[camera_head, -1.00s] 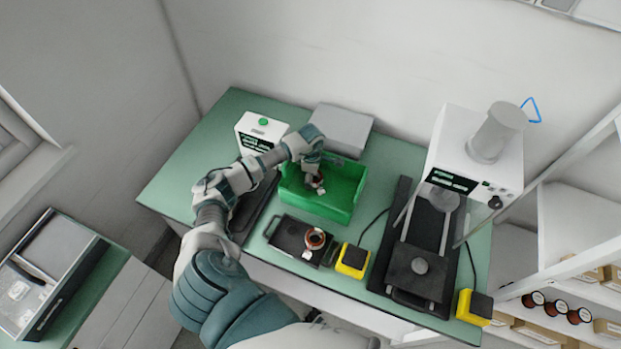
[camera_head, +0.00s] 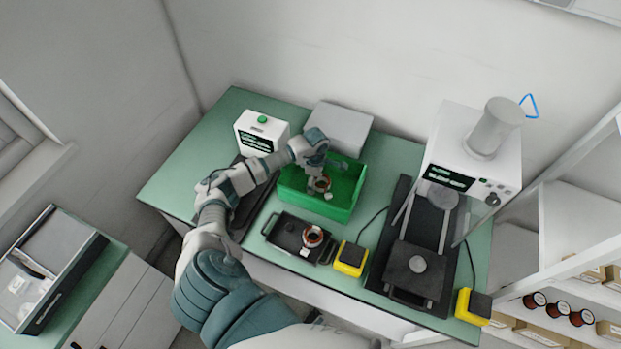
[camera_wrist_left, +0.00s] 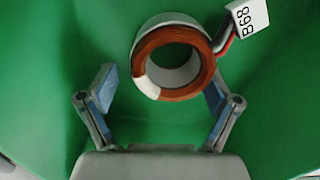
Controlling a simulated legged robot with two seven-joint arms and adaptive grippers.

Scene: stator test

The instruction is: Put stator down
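A copper-wound stator (camera_head: 322,185) with a white tag lies in the green bin (camera_head: 345,208). My left gripper (camera_head: 317,172) is over the bin, right by this stator. In the left wrist view the stator (camera_wrist_left: 204,62) shows its ring, and its tag reads "B68". There the left gripper (camera_wrist_left: 160,82) has its two fingers spread apart, with the stator at and beyond the tips and no clear grip on it. A second stator (camera_head: 312,237) sits on the black fixture (camera_head: 287,232) in front of the bin. My right gripper is not in view.
A white box with a green button (camera_head: 262,132) stands left of the bin, and a grey box (camera_head: 340,128) behind it. A white test machine (camera_head: 470,160) with a black base stands to the right. Yellow blocks (camera_head: 351,259) sit near the table's front edge.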

